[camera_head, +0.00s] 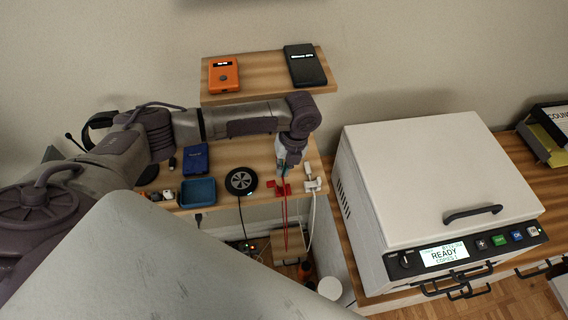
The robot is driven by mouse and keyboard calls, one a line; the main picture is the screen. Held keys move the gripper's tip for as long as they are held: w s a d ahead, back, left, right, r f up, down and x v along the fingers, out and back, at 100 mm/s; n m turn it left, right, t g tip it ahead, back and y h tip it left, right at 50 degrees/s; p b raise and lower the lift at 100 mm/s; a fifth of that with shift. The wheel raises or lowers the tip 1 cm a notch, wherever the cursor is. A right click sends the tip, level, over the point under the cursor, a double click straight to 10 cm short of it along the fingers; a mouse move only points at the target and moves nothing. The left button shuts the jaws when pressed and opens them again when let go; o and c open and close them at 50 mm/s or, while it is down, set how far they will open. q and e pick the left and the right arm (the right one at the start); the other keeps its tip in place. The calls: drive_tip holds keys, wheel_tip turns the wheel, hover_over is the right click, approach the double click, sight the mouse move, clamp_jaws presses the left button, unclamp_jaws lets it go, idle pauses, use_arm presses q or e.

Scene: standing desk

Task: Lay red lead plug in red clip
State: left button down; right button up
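My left arm reaches in from the left over the desk, and its gripper (283,168) points down just above the red clip (277,189) at the desk's front edge. The red lead (286,232) hangs from beside the red clip down past the edge. Its plug end is close to the fingertips, but it is too small and covered to tell whether the fingers hold it or whether it lies in the clip. The finger gap does not show clearly. My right gripper is not in view.
A white clip (316,185) with a white lead sits right of the red one. A black round charger (241,181) and blue tray (198,192) lie to the left. A raised shelf (262,72) stands behind. A large white machine (432,180) blocks the right side.

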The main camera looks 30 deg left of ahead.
sight(280, 186)
use_arm(q)
drive_tip(key=shift+s+f, duration=0.1)
drive_tip(key=shift+f, duration=0.2)
drive_tip(key=shift+r+p, duration=0.15)
drive_tip(key=shift+p, duration=0.3)
drive_tip(key=shift+f+b, duration=0.9)
drive_tip(key=shift+f, duration=1)
drive_tip(key=shift+s+f, duration=0.15)
